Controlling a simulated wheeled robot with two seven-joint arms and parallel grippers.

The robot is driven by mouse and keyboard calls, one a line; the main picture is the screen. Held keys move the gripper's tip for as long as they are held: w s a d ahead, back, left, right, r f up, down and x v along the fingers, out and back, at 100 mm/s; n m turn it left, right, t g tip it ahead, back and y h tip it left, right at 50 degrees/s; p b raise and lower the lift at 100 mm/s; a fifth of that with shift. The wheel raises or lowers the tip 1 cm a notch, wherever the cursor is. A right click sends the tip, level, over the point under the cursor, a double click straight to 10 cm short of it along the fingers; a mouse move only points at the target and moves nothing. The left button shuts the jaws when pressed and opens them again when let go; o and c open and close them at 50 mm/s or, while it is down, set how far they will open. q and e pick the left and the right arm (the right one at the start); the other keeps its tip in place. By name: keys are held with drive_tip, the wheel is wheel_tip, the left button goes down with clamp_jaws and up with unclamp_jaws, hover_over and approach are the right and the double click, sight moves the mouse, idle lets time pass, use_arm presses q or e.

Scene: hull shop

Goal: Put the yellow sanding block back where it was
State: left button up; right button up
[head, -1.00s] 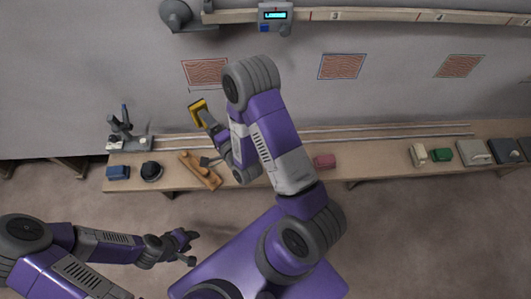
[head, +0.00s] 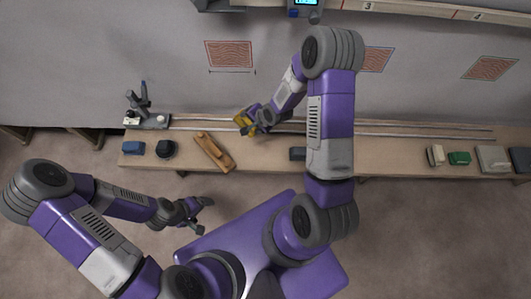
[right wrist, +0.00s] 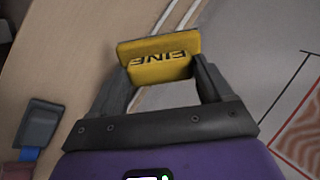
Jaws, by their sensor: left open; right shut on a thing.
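The yellow sanding block (head: 243,121) is in my right gripper (head: 252,120), above the bench near its rails. In the right wrist view the block (right wrist: 158,55) sits between the two dark fingers (right wrist: 160,85), with dark lettering that looks like "FINE" upside down. Whether its underside touches the bench (head: 390,153) cannot be told. My left gripper (head: 200,212) is open and empty, in front of the bench over the floor. My right arm hides part of the bench.
On the bench stand a grey fixture (head: 147,112), a blue block (head: 133,148), a black round thing (head: 166,149), a long wooden tool (head: 214,153) and a dark grey block (head: 297,153). A green block (head: 459,158) stands among others at the right. Patterned panels (head: 229,54) mark the wall.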

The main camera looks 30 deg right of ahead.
drive_tip(key=shift+s+d+f+n+g, duration=0.15)
drive_tip(key=shift+s+n+g, duration=0.2)
drive_tip(key=shift+g, duration=0.25)
drive_tip(key=s+n+g+h, duration=0.2)
drive_tip(key=s+g, duration=0.3)
drive_tip(key=s, duration=0.2)
drive_tip(key=f+b, duration=0.1)
drive_tip(key=f, duration=0.2)
drive_tip(key=f+b, duration=0.1)
drive_tip(key=f, duration=0.2)
drive_tip(key=d+f+b, duration=0.1)
drive_tip(key=f, duration=0.2)
drive_tip(key=shift+f, duration=0.2)
drive_tip(key=shift+r, duration=0.1)
drive_tip(key=shift+c, duration=0.4)
drive_tip(key=o, duration=1)
